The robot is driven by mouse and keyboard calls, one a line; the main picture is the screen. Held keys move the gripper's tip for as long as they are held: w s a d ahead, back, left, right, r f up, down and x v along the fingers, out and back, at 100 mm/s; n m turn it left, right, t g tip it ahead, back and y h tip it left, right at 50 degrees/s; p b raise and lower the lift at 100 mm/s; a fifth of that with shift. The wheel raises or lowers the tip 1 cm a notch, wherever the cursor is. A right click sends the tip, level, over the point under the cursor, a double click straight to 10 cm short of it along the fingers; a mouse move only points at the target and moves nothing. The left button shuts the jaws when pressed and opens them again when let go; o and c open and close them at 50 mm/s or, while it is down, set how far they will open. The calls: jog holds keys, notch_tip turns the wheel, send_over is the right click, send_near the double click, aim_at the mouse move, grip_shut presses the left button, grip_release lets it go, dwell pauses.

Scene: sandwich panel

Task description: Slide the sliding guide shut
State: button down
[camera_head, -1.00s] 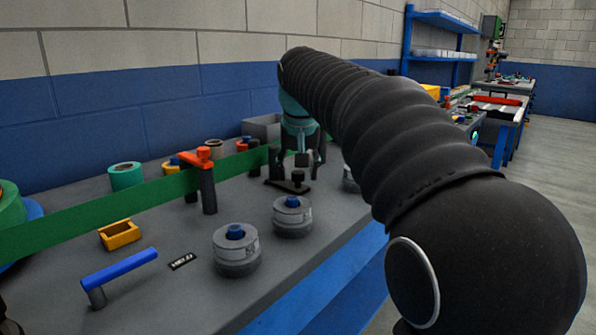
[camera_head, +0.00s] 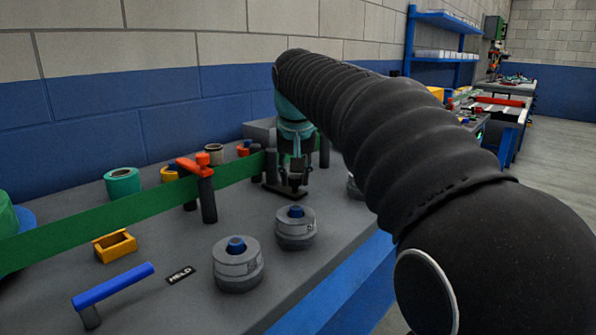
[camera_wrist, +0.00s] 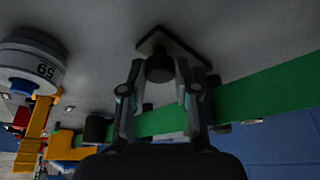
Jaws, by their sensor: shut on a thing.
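The sliding guide, a dark flat plate (camera_head: 271,188) with a short round knob, stands beside the green strip (camera_head: 150,200) at the far part of the bench. In the wrist view its plate (camera_wrist: 190,52) and knob (camera_wrist: 160,69) show between the fingers. My gripper (camera_head: 297,184) is low over the plate and shut on the knob; it also shows in the wrist view (camera_wrist: 160,93). The fingers partly hide the knob in the head view. The green strip passes close by the fingers.
An orange-topped post (camera_head: 207,198) stands by the strip. Two grey round weights (camera_head: 238,272) (camera_head: 296,236) stand in front. A yellow block (camera_head: 115,247), a blue-handled bar (camera_head: 113,286) and a green roll (camera_head: 122,183) lie to the left. A blue-and-block wall (camera_head: 150,110) bounds the back.

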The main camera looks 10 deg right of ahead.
jog(key=c, duration=0.8)
grip_release()
jog(key=shift+w+a, duration=0.2)
jog(key=shift+a, duration=0.05)
jog(key=shift+c, duration=0.2)
jog(key=shift+d, duration=0.1)
jog(key=shift+s+r, duration=0.1)
jog(key=shift+r, duration=0.1)
jog(key=v, duration=1.1)
jog(key=shift+r, duration=0.25)
jog(key=shift+s, duration=0.15)
